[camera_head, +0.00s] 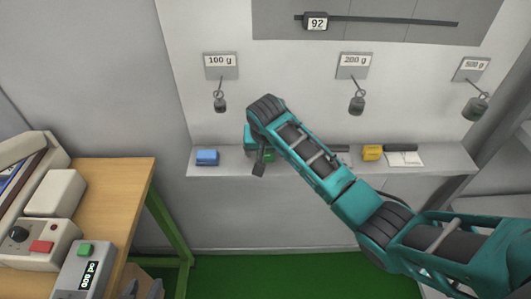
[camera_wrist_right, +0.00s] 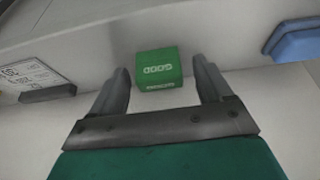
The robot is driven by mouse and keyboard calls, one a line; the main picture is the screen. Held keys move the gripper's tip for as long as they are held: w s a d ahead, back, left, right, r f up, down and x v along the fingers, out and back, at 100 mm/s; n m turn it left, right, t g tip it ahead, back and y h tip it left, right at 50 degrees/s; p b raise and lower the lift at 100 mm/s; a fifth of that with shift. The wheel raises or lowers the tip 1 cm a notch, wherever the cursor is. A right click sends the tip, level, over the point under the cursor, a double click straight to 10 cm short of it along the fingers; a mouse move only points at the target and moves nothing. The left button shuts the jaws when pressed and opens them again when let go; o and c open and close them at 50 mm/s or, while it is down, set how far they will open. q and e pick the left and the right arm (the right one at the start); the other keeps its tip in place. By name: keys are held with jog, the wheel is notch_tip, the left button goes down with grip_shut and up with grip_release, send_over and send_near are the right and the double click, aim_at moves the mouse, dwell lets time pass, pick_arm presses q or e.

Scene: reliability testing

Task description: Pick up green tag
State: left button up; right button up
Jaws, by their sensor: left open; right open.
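The green tag (camera_wrist_right: 158,69) is a small block with white lettering that reads GOOD, upside down in the right wrist view. It sits on the pale shelf, between and just beyond the two fingertips of my right gripper (camera_wrist_right: 160,78), which is open and empty. In the head view only a sliver of the green tag (camera_head: 269,156) shows beside my right gripper (camera_head: 262,158), which the wrist partly hides.
A blue tag (camera_head: 207,157) lies left on the shelf (camera_head: 225,168), a yellow tag (camera_head: 372,152) and white cards (camera_head: 404,158) lie right. Hanging weights (camera_head: 357,103) line the wall above. A wooden table (camera_head: 118,190) with devices, including a box with a green button (camera_head: 84,262), stands left.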

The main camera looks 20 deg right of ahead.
jog(key=c, duration=1)
jog(key=shift+r, duration=0.1)
